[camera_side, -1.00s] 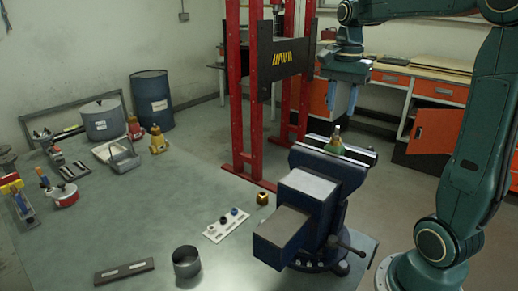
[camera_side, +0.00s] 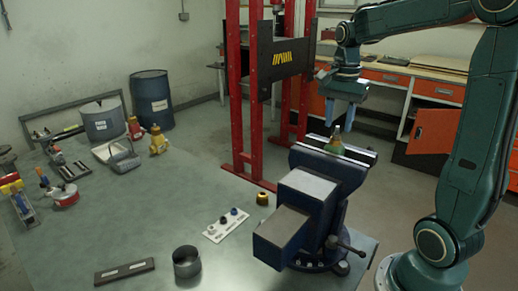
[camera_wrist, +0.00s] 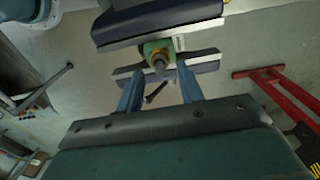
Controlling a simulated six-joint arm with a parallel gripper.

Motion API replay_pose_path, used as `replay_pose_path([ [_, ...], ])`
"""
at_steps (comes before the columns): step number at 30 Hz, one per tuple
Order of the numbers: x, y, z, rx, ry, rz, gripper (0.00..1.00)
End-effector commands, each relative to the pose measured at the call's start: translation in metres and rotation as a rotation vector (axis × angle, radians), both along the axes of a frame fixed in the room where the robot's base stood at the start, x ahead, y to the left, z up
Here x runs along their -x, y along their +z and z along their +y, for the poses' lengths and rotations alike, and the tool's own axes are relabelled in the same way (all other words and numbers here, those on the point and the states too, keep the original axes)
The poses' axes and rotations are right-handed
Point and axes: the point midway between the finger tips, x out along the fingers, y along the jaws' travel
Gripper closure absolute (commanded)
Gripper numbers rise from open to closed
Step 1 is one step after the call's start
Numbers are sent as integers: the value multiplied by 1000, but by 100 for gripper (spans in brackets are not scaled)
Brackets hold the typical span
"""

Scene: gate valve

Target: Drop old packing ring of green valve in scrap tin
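The green valve (camera_side: 335,144) is clamped upright between the jaws of the blue vise (camera_side: 312,200). In the wrist view, the green valve (camera_wrist: 157,48) shows from above with a brass part and a stem at its middle. The old packing ring cannot be made out. My gripper (camera_side: 340,112) is above the valve with its blue fingers pointing down. In the wrist view my gripper (camera_wrist: 160,92) has its fingers wide apart with nothing between them. An open grey tin (camera_side: 186,262), perhaps the scrap tin, stands at the bench's front.
A white strip with small rings (camera_side: 226,225) and a brass nut (camera_side: 262,198) lie left of the vise. A dark slotted bar (camera_side: 124,271) lies left of the tin. A red press frame (camera_side: 237,90) stands behind. The middle of the bench is clear.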

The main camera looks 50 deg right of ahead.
Motion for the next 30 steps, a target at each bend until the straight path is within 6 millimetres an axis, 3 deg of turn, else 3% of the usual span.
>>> replay_pose_path([
  [12,0,-23,0,-1,0,1,63],
  [30,0,-26,0,-1,0,0,63],
])
